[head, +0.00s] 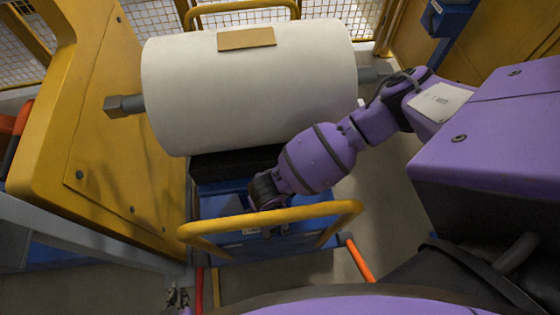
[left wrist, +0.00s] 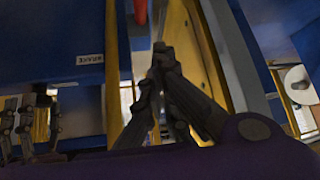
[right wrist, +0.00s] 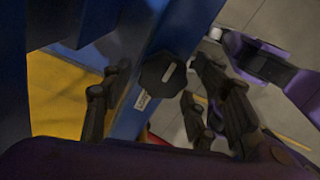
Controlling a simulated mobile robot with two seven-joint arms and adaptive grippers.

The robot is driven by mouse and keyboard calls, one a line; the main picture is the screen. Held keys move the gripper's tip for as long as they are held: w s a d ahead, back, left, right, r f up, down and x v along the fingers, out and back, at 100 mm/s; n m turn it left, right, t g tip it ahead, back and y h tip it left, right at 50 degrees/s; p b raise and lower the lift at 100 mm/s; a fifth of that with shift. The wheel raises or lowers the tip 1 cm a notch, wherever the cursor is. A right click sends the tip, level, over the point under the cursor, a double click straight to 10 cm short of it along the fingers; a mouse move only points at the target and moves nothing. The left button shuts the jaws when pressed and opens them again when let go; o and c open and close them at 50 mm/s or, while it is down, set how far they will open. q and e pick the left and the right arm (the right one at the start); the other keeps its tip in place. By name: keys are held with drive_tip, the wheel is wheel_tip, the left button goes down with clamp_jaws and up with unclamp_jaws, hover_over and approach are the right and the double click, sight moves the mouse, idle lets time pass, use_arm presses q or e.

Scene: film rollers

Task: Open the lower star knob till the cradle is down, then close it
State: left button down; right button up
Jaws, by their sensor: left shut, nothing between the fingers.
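The lower star knob (right wrist: 163,82) is a black many-sided knob with a white mark, on a blue post in the right wrist view. My right gripper (right wrist: 158,98) is open, its fingers on either side of the knob; I cannot tell whether they touch it. In the head view my right arm reaches down to the blue cart, its fingers mostly hidden by the yellow handle. The black cradle (head: 235,163) is under the white roll (head: 245,85); contact between them is unclear. My left gripper (head: 178,297) is shut and empty; it also shows in the left wrist view (left wrist: 158,62).
The yellow handle (head: 270,218) arches over the near end of the blue cart. A yellow machine side (head: 105,130) stands left, beside the roll's shaft end (head: 122,105). Wire mesh fencing closes the back. A label (left wrist: 90,59) is on a blue panel.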

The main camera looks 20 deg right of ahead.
drive_tip(key=shift+w+r, duration=0.1)
drive_tip(key=shift+w, duration=0.05)
drive_tip(key=c, duration=1)
